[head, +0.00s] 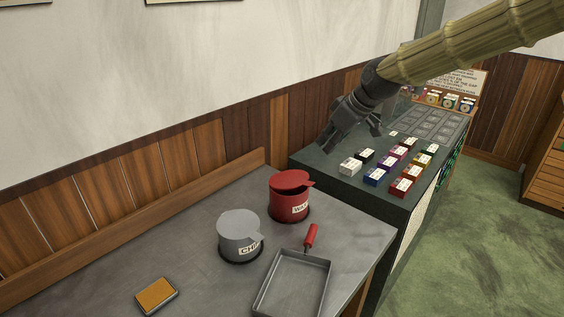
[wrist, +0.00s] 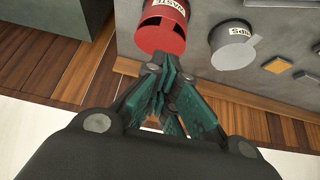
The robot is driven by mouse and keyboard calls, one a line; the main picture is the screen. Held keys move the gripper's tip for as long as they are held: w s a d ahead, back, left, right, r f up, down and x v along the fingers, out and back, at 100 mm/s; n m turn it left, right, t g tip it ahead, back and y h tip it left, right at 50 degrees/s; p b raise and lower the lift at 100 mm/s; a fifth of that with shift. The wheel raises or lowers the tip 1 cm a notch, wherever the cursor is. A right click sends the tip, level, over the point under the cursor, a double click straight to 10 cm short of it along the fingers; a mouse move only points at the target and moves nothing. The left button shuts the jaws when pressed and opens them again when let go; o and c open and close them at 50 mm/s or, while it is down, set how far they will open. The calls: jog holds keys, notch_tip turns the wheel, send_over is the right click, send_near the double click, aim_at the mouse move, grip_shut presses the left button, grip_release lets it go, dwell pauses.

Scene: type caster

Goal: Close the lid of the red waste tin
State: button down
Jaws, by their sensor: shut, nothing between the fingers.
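The red waste tin (head: 289,207) stands on the grey bench near its back right corner, its label facing the front. Its red lid (head: 288,180) has a small tab at the right. In the wrist view, a dark gap shows between the lid (wrist: 160,39) and the tin body (wrist: 178,8), so the lid looks partly raised. My gripper (head: 340,128) is up and to the right of the tin in the head view, apart from it. In the wrist view, the fingers (wrist: 163,72) are shut and empty, pointing toward the lid's near edge.
A grey tin (head: 239,240) stands left of the red one. A metal dustpan (head: 294,284) with a red handle and an orange pad (head: 156,295) lie in front. A dark counter (head: 345,186) with several small boxes adjoins at right. The wooden wall panel is close behind.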

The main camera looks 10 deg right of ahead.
jog(key=p, duration=0.2)
send_over(302, 182)
jog(key=s+d, duration=0.1)
notch_tip(302, 182, down, 8)
jog(key=shift+s+d+r, duration=0.1)
jog(key=shift+d+r, duration=0.05)
jog(key=shift+r, duration=0.05)
jog(key=f, duration=0.1)
jog(key=f+p, duration=0.1)
jog(key=f, duration=0.1)
jog(key=shift+s+d, duration=0.2)
jog(key=shift+s, duration=0.05)
jog(key=shift+s+d+f+p, duration=0.1)
jog(key=shift+f+p, duration=0.2)
jog(key=shift+f, duration=0.3)
jog(key=f, duration=0.1)
jog(key=f+b, duration=0.1)
jog(key=f, duration=0.1)
jog(key=s+d+f, duration=0.1)
jog(key=shift+f, duration=0.15)
jog(key=shift+s, duration=0.1)
